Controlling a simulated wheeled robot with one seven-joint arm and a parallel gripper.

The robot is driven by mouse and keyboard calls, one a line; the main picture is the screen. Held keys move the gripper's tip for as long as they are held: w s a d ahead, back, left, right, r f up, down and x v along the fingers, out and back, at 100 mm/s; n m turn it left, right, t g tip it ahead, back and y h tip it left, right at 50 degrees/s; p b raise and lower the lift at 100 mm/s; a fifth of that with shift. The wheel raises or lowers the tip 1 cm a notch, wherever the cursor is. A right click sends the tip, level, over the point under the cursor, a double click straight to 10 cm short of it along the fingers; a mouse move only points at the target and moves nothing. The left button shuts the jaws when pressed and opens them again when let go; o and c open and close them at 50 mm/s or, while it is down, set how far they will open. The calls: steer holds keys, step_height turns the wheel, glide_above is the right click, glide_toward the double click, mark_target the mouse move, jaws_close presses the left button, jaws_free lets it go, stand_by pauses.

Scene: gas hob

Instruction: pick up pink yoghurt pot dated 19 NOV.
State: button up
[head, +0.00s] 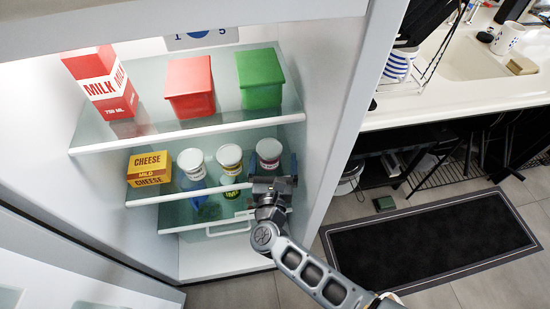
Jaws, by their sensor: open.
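Several small pots with white lids stand in a row on the middle glass shelf of the open fridge. The left pot (191,161), the middle pot (230,157) and the right pot (268,152) are seen mostly from above. The dates are too small to read, and I cannot tell for sure which pot is pink. My gripper (272,181) is open at the front of this shelf, just in front of the right pot and hiding its lower part. I cannot tell whether it touches the pot.
The upper shelf (150,134) holds a milk carton (101,83), a red container (190,88) and a green container (260,79). The fridge's right wall (325,130) is close beside my gripper.

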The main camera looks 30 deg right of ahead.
steer(key=shift+x, duration=1.5)
steer(key=shift+c, duration=0.2)
steer(key=shift+r, duration=0.1)
steer(key=c, duration=1)
